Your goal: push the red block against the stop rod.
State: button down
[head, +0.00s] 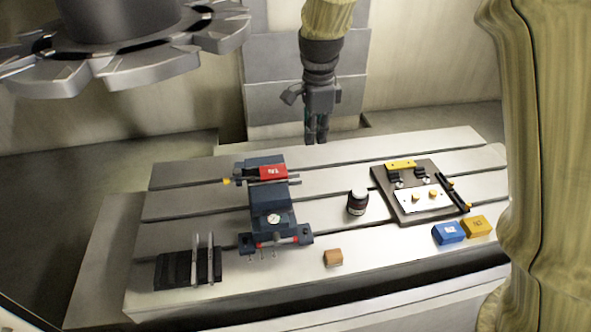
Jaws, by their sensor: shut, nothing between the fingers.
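The red block (273,172) with a small white label sits at the far end of the dark blue vise (268,198), between its jaws. A short stop rod with a yellow tip (227,181) sticks out at the vise's left side, left of the block. The view is too small to tell the exact gap between block and rod. My gripper (317,140) points down, shut and empty, behind and to the right of the red block, apart from it, near the table's back edge.
A dark jar (357,202) stands right of the vise. A fixture plate (391,212) is farther right, with a blue block (448,233) and a yellow block (477,226) in front. A brown block (333,258) and a black rack (174,270) are near the front.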

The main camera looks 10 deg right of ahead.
aim_at(278, 172)
jog(key=a+f+p, duration=0.4)
jog(key=f, duration=0.7)
jog(key=shift+w+f, duration=0.15)
jog(key=shift+w, duration=0.2)
jog(key=shift+d, duration=0.1)
jog(key=shift+p, duration=0.3)
